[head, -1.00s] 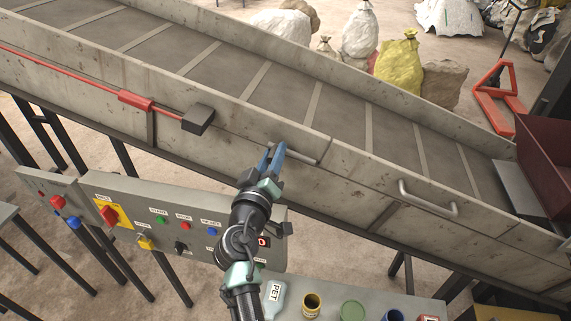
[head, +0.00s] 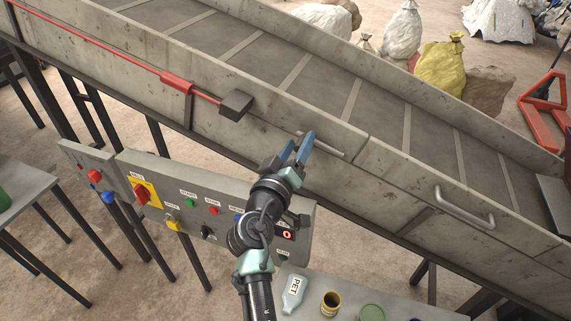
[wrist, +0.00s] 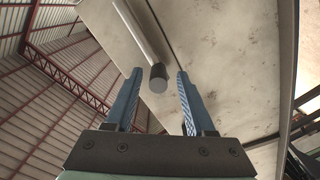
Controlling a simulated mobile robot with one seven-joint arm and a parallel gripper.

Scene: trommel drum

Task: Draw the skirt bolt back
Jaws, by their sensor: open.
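The skirt bolt looks to be a pale grey rod (head: 325,146) lying along the conveyor's side skirt (head: 270,152), near a panel seam. In the wrist view the rod (wrist: 139,35) ends in a dark cylindrical tip (wrist: 158,78). My gripper (head: 297,146) is at the rod's left end, with its two blue fingers apart. In the wrist view my gripper (wrist: 160,75) has the dark tip showing between its fingertips, with gaps on both sides. I cannot tell how far the tip is from them in depth.
A red rod (head: 120,57) with a dark block (head: 236,105) runs along the skirt to the left. A metal handle (head: 463,212) is on the skirt to the right. A control panel (head: 205,240) with buttons stands below my arm.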

